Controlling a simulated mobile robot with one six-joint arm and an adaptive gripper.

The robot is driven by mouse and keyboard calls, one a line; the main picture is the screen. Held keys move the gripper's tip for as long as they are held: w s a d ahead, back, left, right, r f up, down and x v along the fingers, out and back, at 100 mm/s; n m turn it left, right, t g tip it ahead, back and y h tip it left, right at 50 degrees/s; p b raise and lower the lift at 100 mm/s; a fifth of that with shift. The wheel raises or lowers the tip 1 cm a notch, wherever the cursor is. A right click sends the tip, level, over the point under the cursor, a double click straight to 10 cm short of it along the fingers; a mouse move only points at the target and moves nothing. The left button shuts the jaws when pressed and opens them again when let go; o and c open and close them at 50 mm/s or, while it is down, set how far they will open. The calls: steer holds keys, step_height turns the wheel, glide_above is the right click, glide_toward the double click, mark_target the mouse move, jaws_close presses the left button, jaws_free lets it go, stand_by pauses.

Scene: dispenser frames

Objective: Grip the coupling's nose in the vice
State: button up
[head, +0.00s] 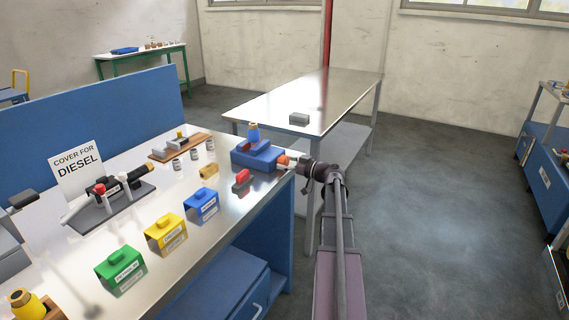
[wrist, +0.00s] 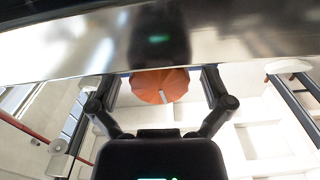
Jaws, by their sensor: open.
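The blue vice (head: 262,157) sits at the far right corner of the metal-topped bench. A coupling (head: 253,136), blue with a brass-yellow top, stands upright at the vice; its lower end is hidden, so I cannot tell whether the jaws touch it. An orange knob (head: 282,160) sticks out of the vice's right side. My gripper (head: 291,161) is at this knob. In the wrist view the knob (wrist: 150,86) lies between the two open fingers (wrist: 160,78), with gaps at both sides. The coupling is not seen in the wrist view.
Green (head: 121,269), yellow (head: 166,233) and blue (head: 201,204) labelled covers line the bench front. A sign reading "COVER FOR DIESEL" (head: 78,170) stands at the back.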

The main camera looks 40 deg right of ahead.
steer(key=c, duration=1.1)
steer(key=shift+c, duration=0.2)
steer(key=shift+m, duration=2.2)
steer(key=o, duration=1.1)
steer(key=shift+o, duration=0.2)
